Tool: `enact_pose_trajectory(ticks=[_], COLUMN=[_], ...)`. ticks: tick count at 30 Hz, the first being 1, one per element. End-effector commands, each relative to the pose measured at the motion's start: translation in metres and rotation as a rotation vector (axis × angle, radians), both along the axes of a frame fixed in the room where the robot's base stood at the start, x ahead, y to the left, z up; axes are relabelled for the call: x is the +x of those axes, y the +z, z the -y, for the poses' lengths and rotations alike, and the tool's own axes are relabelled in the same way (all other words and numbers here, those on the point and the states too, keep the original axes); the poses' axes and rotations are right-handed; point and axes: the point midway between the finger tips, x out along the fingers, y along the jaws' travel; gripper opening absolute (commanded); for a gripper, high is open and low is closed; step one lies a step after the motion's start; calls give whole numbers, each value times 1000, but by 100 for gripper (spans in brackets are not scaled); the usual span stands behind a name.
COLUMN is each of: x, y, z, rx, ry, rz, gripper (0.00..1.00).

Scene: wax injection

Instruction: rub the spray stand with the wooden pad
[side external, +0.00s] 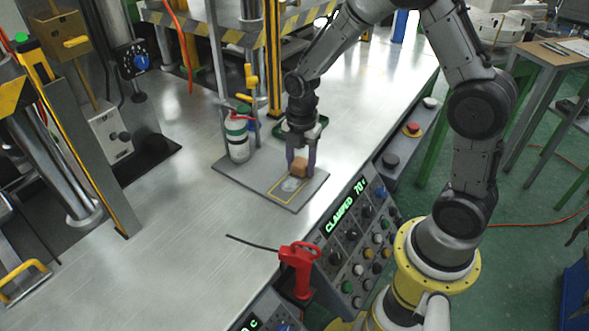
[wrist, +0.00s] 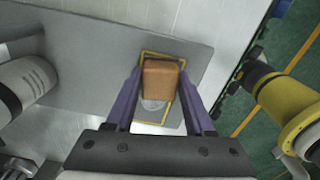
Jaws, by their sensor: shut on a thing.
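The wooden pad (side external: 299,167) is a small brown block with rounded edges. My gripper (side external: 301,163) is shut on it, with one purple finger on each side. In the wrist view the pad (wrist: 162,78) shows between the fingers of my gripper (wrist: 161,88). The spray stand (side external: 237,169) is a flat grey plate on the bench, with a yellow outlined rectangle and a pale patch inside it. In the wrist view the stand (wrist: 90,60) lies beneath, and the pad is over the outlined area. I cannot tell whether the pad touches the plate.
A white spray can (side external: 237,138) with a green band stands at the plate's back left. A dark green tray (side external: 310,131) lies behind my gripper. A red-handled tool (side external: 298,262) sits at the bench's front edge beside the control panel (side external: 354,240). The bench left of the plate is clear.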

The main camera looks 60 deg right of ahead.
Motion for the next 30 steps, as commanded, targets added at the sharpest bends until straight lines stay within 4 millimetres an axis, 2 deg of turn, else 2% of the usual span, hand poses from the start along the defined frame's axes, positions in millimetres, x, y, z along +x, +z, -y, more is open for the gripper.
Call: enact_pose_trajectory(ticks=[3,30], x=[0,-1], y=[-1,-1], z=[6,-78], rx=[0,0], ry=[1,4], rz=[-2,-1], gripper=[0,0])
